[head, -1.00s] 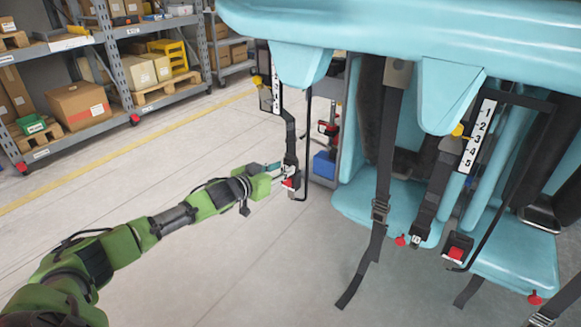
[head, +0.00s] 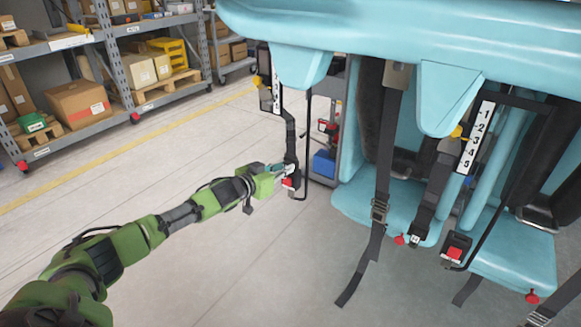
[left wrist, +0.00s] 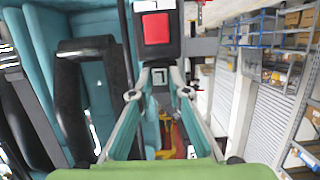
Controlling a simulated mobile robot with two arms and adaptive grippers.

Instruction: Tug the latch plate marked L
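A small dark latch plate with a pale label (left wrist: 159,76) sits between the fingertips of my left gripper (left wrist: 160,84) in the left wrist view. The fingers touch it from both sides; its mark is too small to read surely. A black buckle with a red button (left wrist: 157,28) is right beside the plate; I cannot tell whether the plate is seated in it. In the head view my left gripper (head: 284,169) is at the lower end of the left black strap (head: 290,135), just above the red-button buckle (head: 289,183). My right gripper is not in view.
Another latch plate (head: 415,240) hangs on a strap near a second red-button buckle (head: 456,250). A thin black bar (head: 308,140) stands close to my gripper. Shelves (head: 110,60) are at the back left; the floor between is clear.

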